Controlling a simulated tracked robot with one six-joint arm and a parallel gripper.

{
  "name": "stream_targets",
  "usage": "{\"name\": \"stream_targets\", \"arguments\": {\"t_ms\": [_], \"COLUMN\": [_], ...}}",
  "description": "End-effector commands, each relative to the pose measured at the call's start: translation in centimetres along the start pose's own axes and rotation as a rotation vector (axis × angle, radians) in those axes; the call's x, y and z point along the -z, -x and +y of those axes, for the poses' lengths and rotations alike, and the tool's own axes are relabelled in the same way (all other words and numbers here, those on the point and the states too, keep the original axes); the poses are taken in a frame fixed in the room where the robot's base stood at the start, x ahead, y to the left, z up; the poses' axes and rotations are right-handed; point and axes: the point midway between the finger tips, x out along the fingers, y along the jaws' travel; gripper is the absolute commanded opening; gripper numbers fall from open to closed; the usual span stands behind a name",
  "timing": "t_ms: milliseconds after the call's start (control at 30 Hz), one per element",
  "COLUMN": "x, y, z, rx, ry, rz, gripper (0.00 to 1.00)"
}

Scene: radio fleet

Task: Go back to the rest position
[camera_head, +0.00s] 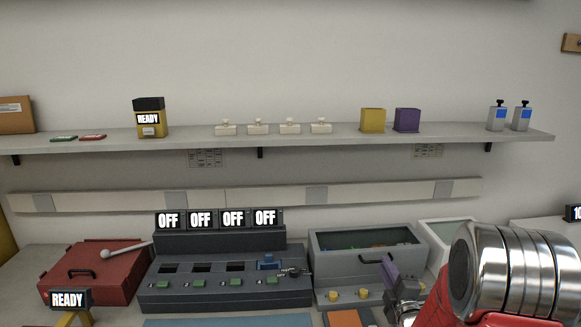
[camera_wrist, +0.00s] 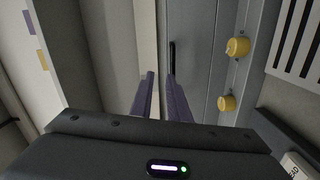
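My gripper (camera_head: 389,268) shows in the head view at the lower right, with purple fingers raised beside the front right of a grey bin (camera_head: 325,270). In the wrist view my gripper (camera_wrist: 160,78) has its two purple fingers a little apart, with nothing between them. The bin's front with two yellow knobs (camera_wrist: 237,47) lies to the right of the fingers there. A dark handle (camera_wrist: 172,55) shows just beyond the right fingertip. I cannot tell how far the fingers are from the bin.
A dark console (camera_head: 225,295) with several OFF displays stands left of the bin. A red case (camera_head: 95,270) is at the far left. The wall shelf (camera_head: 350,133) holds a yellow READY box (camera_head: 150,118), white pieces, and yellow and purple blocks. A white bin (camera_head: 445,235) stands behind my arm.

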Motion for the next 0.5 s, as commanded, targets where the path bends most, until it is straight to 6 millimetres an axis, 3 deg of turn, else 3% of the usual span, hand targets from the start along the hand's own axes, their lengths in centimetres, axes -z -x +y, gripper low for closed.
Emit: {"name": "stream_targets", "arguments": {"t_ms": [267,500], "x": [1.8,3.2], "y": [0.9,3.1], "z": [3.3,5.4], "rx": [0.125,0.224], "ry": [-0.149,-0.293], "rz": [-0.080,-0.167], "gripper": [0.15,0.15]}}
